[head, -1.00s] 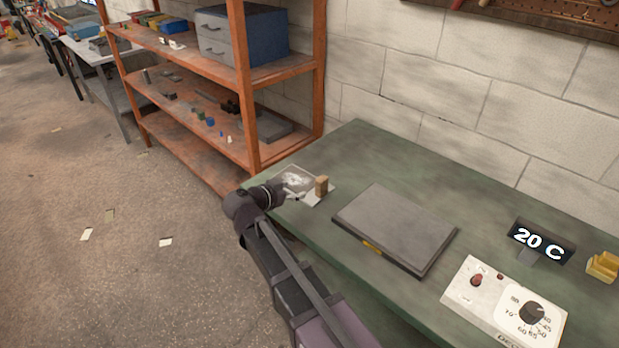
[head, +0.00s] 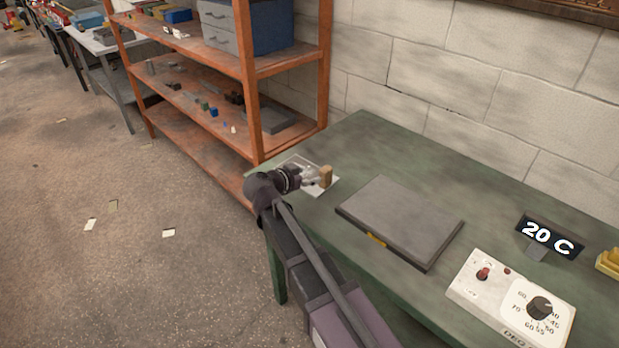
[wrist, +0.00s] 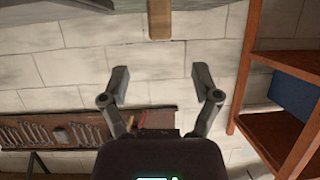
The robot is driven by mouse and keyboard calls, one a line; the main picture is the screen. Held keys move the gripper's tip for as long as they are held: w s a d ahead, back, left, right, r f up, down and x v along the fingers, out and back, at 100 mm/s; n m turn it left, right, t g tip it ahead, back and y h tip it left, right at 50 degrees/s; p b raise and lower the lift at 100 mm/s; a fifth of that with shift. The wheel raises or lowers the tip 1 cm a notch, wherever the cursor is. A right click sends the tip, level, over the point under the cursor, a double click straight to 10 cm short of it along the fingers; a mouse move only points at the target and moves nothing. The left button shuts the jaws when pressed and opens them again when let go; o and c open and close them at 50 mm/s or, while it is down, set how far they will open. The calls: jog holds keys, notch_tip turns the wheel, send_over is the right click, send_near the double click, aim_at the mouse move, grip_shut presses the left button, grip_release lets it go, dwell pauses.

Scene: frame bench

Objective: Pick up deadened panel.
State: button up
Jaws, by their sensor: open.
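A flat light sheet or panel (head: 329,187) lies at the far left corner of the green bench. A small upright wooden block (head: 326,175) stands on it. I cannot tell whether this is the deadened panel. My gripper (head: 314,177) is over the sheet, close to the block's left side, and hides part of the sheet. In the wrist view, my gripper (wrist: 167,85) is open with nothing between its fingers. The block (wrist: 159,22) shows beyond the fingertips, at the top edge, apart from them.
A grey slab (head: 400,218) with a yellow tab lies mid-bench. To its right are a dial box (head: 510,300), a display reading 20 C (head: 549,237) and a yellow object (head: 609,262). An orange shelf (head: 250,110) stands behind left. The bench between slab and wall is clear.

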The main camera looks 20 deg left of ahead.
aim_at(322, 172)
jog(key=shift+b+x, duration=0.55)
jog(key=shift+x, duration=1.4)
jog(key=b+x, duration=0.1)
jog(key=x, duration=0.3)
jog(key=shift+f+b, duration=0.15)
jog(key=shift+b, duration=0.2)
jog(key=shift+w+d+f, duration=0.15)
jog(key=shift+w, duration=0.4)
grip_shut()
